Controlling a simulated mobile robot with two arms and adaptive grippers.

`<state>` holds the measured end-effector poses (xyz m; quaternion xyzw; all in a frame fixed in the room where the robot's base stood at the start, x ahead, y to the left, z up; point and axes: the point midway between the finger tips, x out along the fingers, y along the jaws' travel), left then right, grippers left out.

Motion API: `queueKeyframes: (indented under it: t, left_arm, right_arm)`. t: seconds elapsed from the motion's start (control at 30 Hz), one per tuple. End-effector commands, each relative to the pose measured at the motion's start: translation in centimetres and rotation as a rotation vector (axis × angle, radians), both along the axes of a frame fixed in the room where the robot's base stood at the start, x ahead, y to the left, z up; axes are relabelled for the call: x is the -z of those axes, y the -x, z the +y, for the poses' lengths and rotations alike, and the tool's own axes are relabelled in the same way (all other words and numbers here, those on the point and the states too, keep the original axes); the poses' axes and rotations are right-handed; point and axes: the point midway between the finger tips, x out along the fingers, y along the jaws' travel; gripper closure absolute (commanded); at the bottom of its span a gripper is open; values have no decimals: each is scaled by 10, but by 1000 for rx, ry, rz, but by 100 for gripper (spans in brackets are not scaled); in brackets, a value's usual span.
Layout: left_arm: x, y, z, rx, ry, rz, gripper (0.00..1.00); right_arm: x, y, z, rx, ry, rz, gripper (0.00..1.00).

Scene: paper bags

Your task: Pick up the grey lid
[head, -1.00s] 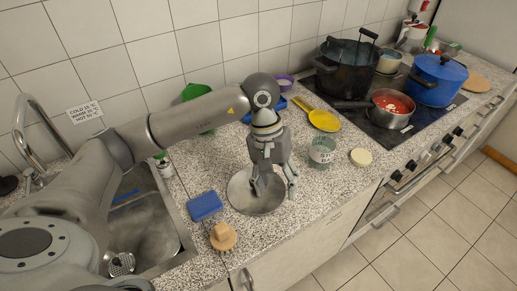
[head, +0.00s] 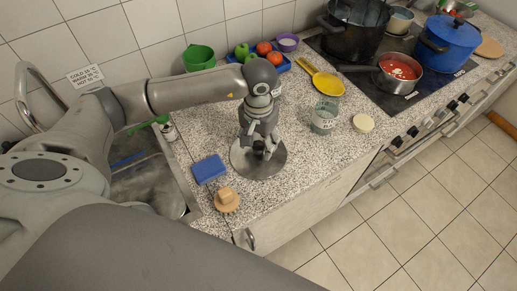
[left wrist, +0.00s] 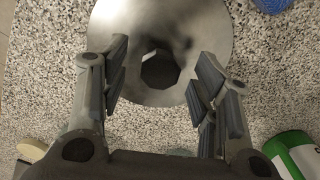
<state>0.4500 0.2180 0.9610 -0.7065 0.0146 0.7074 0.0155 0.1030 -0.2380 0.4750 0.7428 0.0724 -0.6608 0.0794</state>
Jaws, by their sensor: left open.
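The grey lid (head: 274,166) is a round, shiny metal disc lying flat on the speckled counter. In the left wrist view the lid (left wrist: 118,38) fills the top middle, with a dark faceted knob (left wrist: 160,70) at its centre. My left gripper (head: 259,151) points down over the lid and hides part of it. In the left wrist view its fingers (left wrist: 161,78) are open, spread to either side of the knob with clear gaps. Nothing is held. My right gripper is not in view.
A blue sponge (head: 209,168) and a wooden brush (head: 227,200) lie left of the lid, near the sink (head: 150,190). A glass (head: 325,116) and a pale round disc (head: 363,123) stand to the right. A green bowl (head: 199,57) and a blue tray (head: 232,60) are behind.

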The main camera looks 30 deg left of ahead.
Motion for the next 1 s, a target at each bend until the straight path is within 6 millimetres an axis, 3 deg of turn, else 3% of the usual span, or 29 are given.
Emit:
queueKeyframes:
  t: [0.2,0.47,0.87,1.0]
  left_arm:
    - [21,0,0,-1,1,1,44]
    - [24,0,0,0,1,-1,45]
    - [23,0,0,0,1,-1,96]
    - [23,0,0,0,1,-1,96]
  right_arm:
    - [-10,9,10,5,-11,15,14]
    - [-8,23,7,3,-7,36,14]
    - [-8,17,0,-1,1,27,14]
    - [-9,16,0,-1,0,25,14]
